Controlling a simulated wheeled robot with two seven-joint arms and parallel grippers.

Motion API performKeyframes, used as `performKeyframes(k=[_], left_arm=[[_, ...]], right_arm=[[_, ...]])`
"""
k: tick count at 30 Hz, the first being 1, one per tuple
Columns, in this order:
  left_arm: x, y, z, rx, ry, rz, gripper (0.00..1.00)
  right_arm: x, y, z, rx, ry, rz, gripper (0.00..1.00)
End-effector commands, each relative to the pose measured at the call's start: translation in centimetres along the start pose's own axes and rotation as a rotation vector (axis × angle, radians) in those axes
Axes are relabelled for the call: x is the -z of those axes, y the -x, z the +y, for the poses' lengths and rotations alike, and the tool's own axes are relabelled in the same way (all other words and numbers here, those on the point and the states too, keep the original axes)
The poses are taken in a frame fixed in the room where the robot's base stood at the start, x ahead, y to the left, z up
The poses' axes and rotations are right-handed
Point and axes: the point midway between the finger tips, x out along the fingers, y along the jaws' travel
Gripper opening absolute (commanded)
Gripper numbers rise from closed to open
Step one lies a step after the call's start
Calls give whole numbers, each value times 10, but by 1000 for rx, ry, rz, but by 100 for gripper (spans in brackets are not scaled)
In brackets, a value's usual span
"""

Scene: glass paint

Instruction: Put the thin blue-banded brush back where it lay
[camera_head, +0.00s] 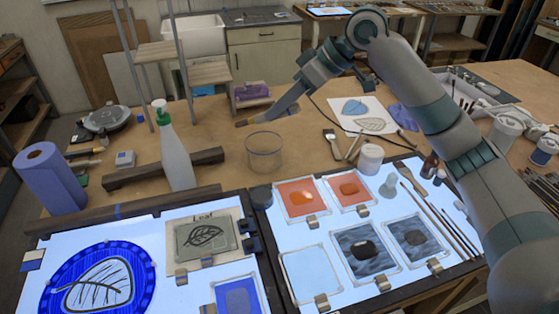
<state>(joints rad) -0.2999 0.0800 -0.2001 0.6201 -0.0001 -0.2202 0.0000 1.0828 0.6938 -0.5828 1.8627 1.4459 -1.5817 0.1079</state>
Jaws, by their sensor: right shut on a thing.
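My right gripper (268,114) reaches in from the right and hangs over the middle of the table, just behind and above a clear glass jar (264,153). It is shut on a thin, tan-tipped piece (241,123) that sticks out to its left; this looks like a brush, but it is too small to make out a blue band. Several long thin brushes (447,222) lie side by side on the right part of the lit panel (285,232). Their bands are too small to read. My left gripper is not in view.
A green-topped spray bottle (177,158) and a dark wooden bar (130,174) stand left of the jar. A white pot (370,157) and a flat brush (331,143) are to its right. Orange and grey glass tiles (298,198) cover the panel's middle. My right arm crosses the right side.

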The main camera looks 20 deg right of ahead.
Motion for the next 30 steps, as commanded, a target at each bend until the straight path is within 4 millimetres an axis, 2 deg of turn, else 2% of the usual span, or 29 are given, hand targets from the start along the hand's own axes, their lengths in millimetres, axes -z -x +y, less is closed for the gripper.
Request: performKeyframes(k=[1,3,18,30], left_arm=[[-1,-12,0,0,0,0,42],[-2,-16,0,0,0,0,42],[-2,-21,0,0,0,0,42],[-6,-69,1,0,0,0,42]], right_arm=[[-4,-4,1,2,14,32,0],[-3,-4,0,6,33,67,0],[-1,-1,0,9,55,112,0],[-5,-6,1,26,156,320,0]])
